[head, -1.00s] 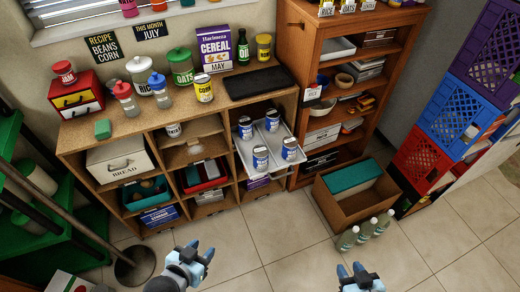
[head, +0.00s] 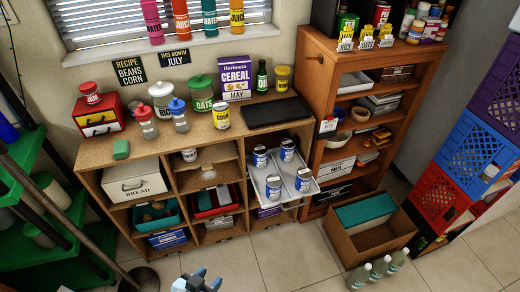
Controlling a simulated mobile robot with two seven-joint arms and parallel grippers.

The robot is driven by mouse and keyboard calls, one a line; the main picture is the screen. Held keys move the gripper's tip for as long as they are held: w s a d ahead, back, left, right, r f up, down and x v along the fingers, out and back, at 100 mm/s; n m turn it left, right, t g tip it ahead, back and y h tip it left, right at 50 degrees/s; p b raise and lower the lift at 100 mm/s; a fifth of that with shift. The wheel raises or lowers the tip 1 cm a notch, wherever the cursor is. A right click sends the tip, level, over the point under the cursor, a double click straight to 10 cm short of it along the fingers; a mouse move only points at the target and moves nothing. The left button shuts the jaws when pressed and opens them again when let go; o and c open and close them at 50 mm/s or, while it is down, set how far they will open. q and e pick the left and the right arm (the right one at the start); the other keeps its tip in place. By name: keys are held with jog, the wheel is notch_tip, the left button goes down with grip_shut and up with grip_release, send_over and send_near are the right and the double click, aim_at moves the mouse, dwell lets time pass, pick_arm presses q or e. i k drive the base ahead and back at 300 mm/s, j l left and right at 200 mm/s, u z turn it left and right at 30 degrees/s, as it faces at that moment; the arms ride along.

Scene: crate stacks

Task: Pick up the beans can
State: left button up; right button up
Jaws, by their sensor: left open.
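Several blue-and-white cans stand on a white pull-out tray (head: 268,203) at the right of the low wooden shelf. A back left can (head: 260,156), a back right can (head: 287,150), a front left can (head: 273,187) and a front right can (head: 303,180) show; their labels are too small to read, so I cannot tell which is beans. A yellow corn can (head: 222,115) stands on the shelf top. My left gripper (head: 207,281) is open and empty at the bottom edge, in front of and below the shelf, apart from the cans. My right gripper is out of view.
A sign (head: 130,71) on the wall reads recipe, beans, corn. An open cardboard box (head: 372,241) and several clear bottles (head: 380,269) stand on the floor at right. A tall brown shelf (head: 318,130) adjoins the tray's right side.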

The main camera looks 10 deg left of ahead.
aim_at(260, 151)
jog(key=i+j, duration=0.1)
jog(key=i, duration=0.35)
jog(key=i+j, duration=0.15)
jog(key=i, duration=0.3)
jog(key=i+j, duration=0.1)
jog(key=i, duration=0.4)
